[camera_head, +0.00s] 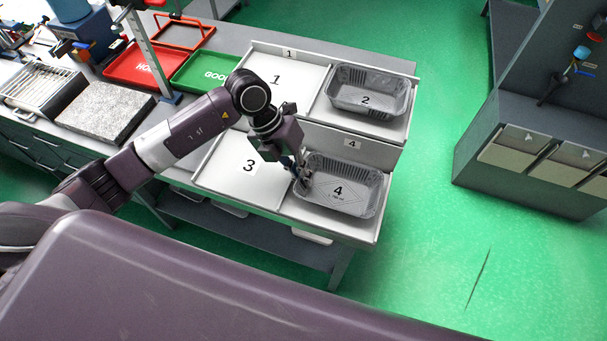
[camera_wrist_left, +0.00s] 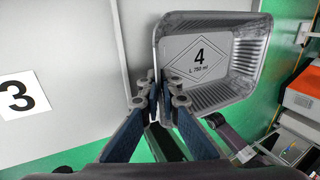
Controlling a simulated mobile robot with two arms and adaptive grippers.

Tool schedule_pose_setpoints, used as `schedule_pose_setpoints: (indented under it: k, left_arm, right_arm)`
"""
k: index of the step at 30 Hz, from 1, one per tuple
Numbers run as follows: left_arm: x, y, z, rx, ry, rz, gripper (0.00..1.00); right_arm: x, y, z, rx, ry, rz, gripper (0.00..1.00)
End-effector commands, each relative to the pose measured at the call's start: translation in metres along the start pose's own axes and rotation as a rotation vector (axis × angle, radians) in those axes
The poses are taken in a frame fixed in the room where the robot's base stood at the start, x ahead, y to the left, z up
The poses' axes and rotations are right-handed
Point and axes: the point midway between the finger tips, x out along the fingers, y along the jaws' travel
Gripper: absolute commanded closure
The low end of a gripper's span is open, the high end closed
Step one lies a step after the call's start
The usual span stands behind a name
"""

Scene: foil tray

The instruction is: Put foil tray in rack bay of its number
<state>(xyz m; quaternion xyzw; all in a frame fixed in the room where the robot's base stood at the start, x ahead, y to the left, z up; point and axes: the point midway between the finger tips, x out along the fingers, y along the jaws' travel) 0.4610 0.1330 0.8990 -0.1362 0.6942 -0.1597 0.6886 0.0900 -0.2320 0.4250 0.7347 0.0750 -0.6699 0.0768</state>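The foil tray marked 4 (camera_head: 338,192) is a grey, ribbed, open tray at the front right of the white rack, over or in bay 4; I cannot tell whether it touches the bay floor. In the left wrist view the tray (camera_wrist_left: 198,55) shows its number 4 in a diamond. My left gripper (camera_head: 303,178) is at the tray's left rim. In the left wrist view the fingers (camera_wrist_left: 160,92) are close together with the tray's near left edge between them. My right gripper is not in view.
Another foil tray marked 2 (camera_head: 368,92) sits in the rear right bay. Bays 1 (camera_head: 276,78) and 3 (camera_head: 249,166) are empty. A red tray (camera_head: 145,63), a green tray (camera_head: 207,71) and a granite slab (camera_head: 104,108) lie left. A cabinet (camera_head: 540,135) stands right.

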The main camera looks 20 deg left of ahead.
Motion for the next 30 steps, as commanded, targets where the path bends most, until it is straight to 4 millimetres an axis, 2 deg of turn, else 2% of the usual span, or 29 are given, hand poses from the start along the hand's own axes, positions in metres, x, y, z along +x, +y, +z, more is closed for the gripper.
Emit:
schedule_pose_setpoints:
  k: [9, 12, 22, 26, 30]
  left_arm:
    - [0.003, 0.002, 0.000, 0.001, -0.001, 0.000, 1.00]
    - [0.002, 0.001, 0.001, 0.001, -0.001, 0.000, 0.88]
    - [-0.001, 0.000, 0.000, 0.000, -0.001, 0.000, 0.88]
    - [-0.013, 0.001, 0.001, 0.001, -0.004, 0.001, 0.88]
    - [-0.042, 0.002, 0.002, 0.002, -0.007, 0.002, 0.88]
  right_arm:
    - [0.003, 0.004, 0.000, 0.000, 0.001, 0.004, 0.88]
    - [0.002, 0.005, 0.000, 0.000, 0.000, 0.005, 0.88]
    - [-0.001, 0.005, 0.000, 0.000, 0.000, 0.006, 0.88]
    - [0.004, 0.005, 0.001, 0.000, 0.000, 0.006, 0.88]
    - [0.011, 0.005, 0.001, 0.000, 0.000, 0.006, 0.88]
